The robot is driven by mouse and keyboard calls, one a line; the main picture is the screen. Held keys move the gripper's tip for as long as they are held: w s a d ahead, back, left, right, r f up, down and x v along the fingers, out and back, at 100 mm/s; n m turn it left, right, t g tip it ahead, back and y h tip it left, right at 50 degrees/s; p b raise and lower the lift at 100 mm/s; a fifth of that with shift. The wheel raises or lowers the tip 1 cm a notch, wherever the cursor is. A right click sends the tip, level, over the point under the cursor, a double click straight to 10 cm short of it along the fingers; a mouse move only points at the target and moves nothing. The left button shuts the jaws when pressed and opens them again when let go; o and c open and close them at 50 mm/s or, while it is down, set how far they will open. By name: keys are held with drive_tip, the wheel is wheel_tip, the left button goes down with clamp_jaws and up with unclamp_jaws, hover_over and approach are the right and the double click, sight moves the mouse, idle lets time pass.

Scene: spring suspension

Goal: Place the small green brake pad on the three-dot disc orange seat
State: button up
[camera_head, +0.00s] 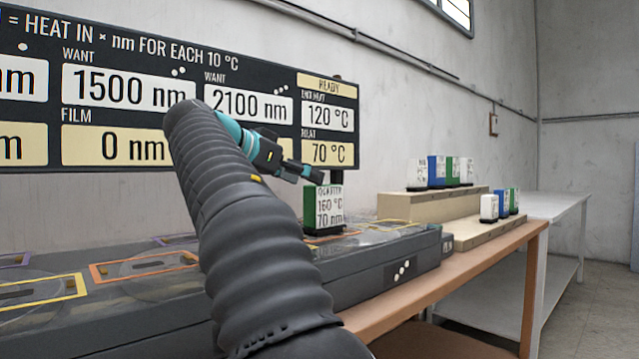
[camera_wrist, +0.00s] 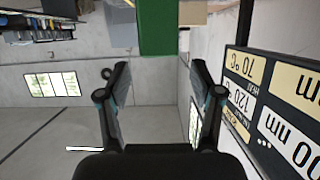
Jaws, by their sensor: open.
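A green block with a white label reading 160 °C and 70 nm (camera_head: 329,210) stands upright on the right end of the dark machine, the end marked with three dots (camera_head: 402,270). Orange outline shows around its base, partly hidden by the block. My gripper (camera_head: 312,174) is just above the block's top in the head view. In the wrist view my gripper (camera_wrist: 160,70) is open and empty, with a green block (camera_wrist: 157,27) beyond the fingertips. Another green block (camera_head: 514,200) stands on the low wooden step; I cannot tell which green one is the small pad.
The wooden step (camera_head: 500,233) and the taller riser (camera_head: 440,203) hold several white, blue and green blocks. Another disc with an orange outline (camera_head: 145,265) lies left of my arm. The board (camera_head: 130,95) hangs behind the machine. A grey table (camera_head: 565,205) stands at right.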

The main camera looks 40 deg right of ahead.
drive_tip(key=v, duration=0.3)
drive_tip(key=shift+a+r, duration=0.15)
drive_tip(key=shift+a, duration=0.15)
